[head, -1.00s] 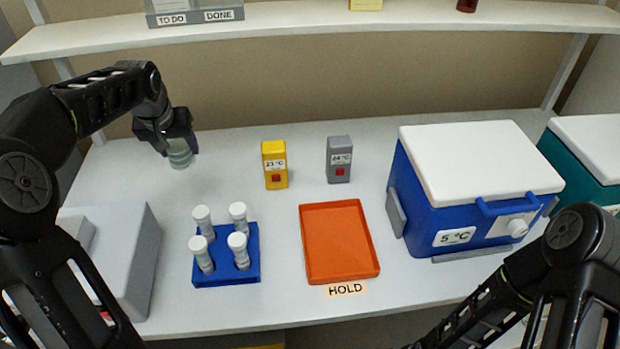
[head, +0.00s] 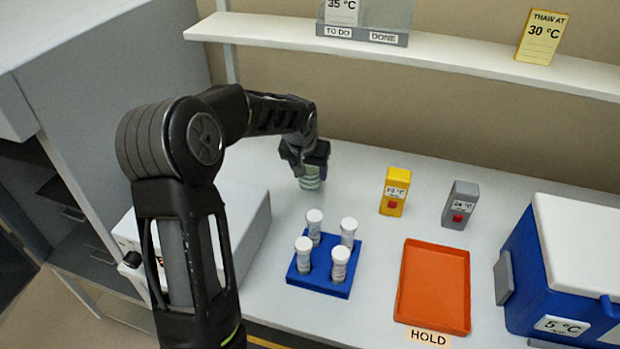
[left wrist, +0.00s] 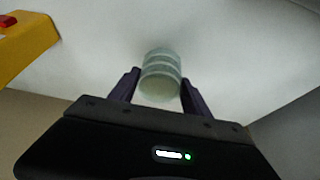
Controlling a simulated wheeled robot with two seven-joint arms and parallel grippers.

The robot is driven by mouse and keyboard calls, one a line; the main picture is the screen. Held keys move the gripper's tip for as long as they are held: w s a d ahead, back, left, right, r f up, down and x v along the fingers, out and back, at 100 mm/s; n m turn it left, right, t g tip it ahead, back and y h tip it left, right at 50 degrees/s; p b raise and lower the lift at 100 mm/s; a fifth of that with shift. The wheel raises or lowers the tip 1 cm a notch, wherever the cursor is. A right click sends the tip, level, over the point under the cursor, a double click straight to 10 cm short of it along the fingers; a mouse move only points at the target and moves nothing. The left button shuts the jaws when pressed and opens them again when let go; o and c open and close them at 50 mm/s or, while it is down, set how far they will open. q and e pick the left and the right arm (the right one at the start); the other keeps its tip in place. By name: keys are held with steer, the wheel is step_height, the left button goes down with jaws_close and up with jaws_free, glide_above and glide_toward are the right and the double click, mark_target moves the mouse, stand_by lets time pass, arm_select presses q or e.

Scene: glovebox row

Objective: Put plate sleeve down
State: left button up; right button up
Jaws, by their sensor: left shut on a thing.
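The plate sleeve (head: 310,181) is a short, pale green, banded cylinder, like a stack of round plates. My left gripper (head: 305,163) is shut on it from above, at the back left of the bench. In the left wrist view the plate sleeve (left wrist: 160,76) sits between the two dark fingers (left wrist: 158,88), over the pale bench top. I cannot tell whether its base touches the bench. My right gripper is not in view.
A blue rack (head: 322,279) with several white-capped tubes stands in front of the sleeve. A yellow timer-like box (head: 394,193), a grey one (head: 460,205), an orange HOLD tray (head: 435,287) and a blue cooler (head: 560,265) lie to the right.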

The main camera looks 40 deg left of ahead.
mark_target(310, 179)
arm_select(q)
step_height(310, 179, down, 3)
stand_by(0.3)
steer(key=shift+f, duration=0.2)
steer(key=o, duration=1.5)
steer(key=shift+r, duration=0.15)
